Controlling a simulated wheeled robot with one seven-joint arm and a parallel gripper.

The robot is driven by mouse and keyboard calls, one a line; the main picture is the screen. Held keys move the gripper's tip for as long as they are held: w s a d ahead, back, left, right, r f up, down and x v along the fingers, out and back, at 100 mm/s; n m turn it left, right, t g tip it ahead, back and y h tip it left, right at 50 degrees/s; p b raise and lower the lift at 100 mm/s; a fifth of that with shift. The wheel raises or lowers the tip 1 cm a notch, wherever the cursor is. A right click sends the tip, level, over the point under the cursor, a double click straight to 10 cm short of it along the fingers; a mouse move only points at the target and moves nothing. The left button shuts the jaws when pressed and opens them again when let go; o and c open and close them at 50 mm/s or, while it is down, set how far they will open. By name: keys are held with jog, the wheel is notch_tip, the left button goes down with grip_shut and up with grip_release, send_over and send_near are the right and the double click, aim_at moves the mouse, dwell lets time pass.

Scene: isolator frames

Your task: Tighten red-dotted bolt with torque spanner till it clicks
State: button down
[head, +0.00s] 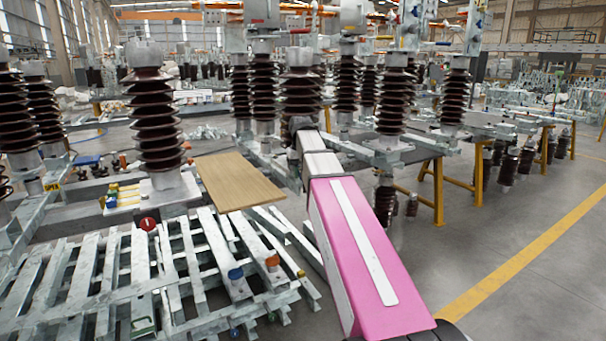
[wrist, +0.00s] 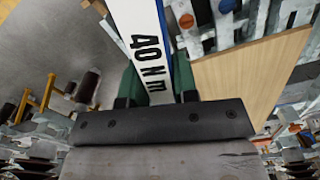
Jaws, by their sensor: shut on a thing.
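In the wrist view, my gripper (wrist: 157,82) has its green fingers closed on both sides of a white bar with a blue edge. The bar carries black lettering ending in "N m", and I take it as the torque spanner (wrist: 143,38). It runs up out of the top of the picture, so its head is hidden. In the head view my pink and white arm reaches forward to the middle, and I cannot make out the gripper or spanner there. Whether the spanner touches a bolt is not shown.
A wooden board (head: 238,183) lies beside my arm; it also shows in the wrist view (wrist: 252,72). Brown ribbed insulators (head: 157,120) stand around. A galvanized steel lattice (head: 110,270) holds red (head: 148,224), blue (head: 235,274) and orange (head: 272,262) caps. Floor at right is clear.

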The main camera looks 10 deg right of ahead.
jog(key=shift+r, duration=3.45)
